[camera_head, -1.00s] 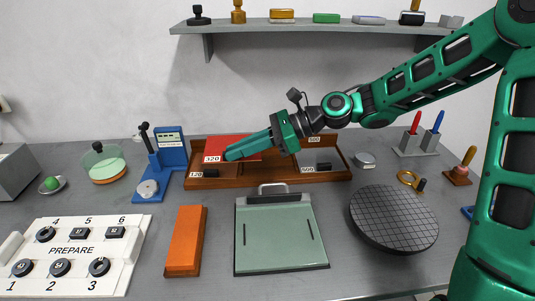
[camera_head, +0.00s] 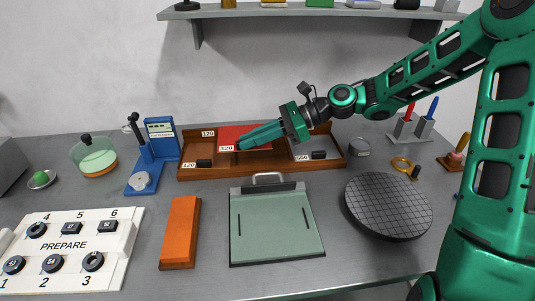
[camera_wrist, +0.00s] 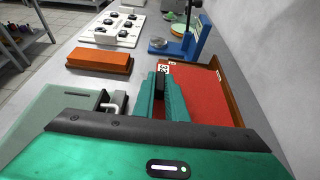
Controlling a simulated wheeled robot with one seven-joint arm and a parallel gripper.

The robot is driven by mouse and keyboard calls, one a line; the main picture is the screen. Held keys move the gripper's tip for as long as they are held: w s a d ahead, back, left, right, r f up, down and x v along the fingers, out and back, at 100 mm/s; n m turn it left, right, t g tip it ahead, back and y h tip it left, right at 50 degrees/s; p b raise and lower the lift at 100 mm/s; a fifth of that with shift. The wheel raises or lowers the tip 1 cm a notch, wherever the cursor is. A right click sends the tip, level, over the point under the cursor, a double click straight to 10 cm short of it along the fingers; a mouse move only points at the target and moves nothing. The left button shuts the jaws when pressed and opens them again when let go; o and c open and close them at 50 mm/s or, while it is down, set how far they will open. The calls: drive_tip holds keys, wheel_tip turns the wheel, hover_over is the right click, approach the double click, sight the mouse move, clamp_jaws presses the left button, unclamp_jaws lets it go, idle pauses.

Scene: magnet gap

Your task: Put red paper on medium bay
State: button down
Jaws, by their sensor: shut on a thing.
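The red paper (camera_head: 231,134) lies flat over the middle bay of the wooden tray (camera_head: 262,168), with a white 320 label at its near left corner. It also fills much of the wrist view (camera_wrist: 205,100). My gripper (camera_head: 241,147) reaches in from the right, above the paper. In the wrist view its green fingers (camera_wrist: 160,80) are shut on the paper's small black grip block (camera_wrist: 160,76). The fingers hide that block in the head view. I cannot tell whether the paper touches the tray floor or hovers slightly.
Side bays hold black blocks with labels 120 (camera_head: 204,163) and 600 (camera_head: 319,155). A blue press (camera_head: 150,158) stands left. A green plate (camera_head: 275,225), an orange block (camera_head: 180,232) and a dark disc (camera_head: 388,206) lie in front. A shelf (camera_head: 320,13) hangs above.

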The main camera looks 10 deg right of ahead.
hover_over(269, 162)
wheel_tip(269, 162, down, 4)
drive_tip(key=shift+s+r, duration=0.1)
drive_tip(key=shift+r, duration=0.1)
drive_tip(key=shift+f, duration=2.05)
drive_tip(key=shift+f, duration=0.1)
drive_tip(key=c, duration=1.8)
unclamp_jaws()
drive_tip(key=v, duration=1.2)
drive_tip(key=shift+d, duration=0.15)
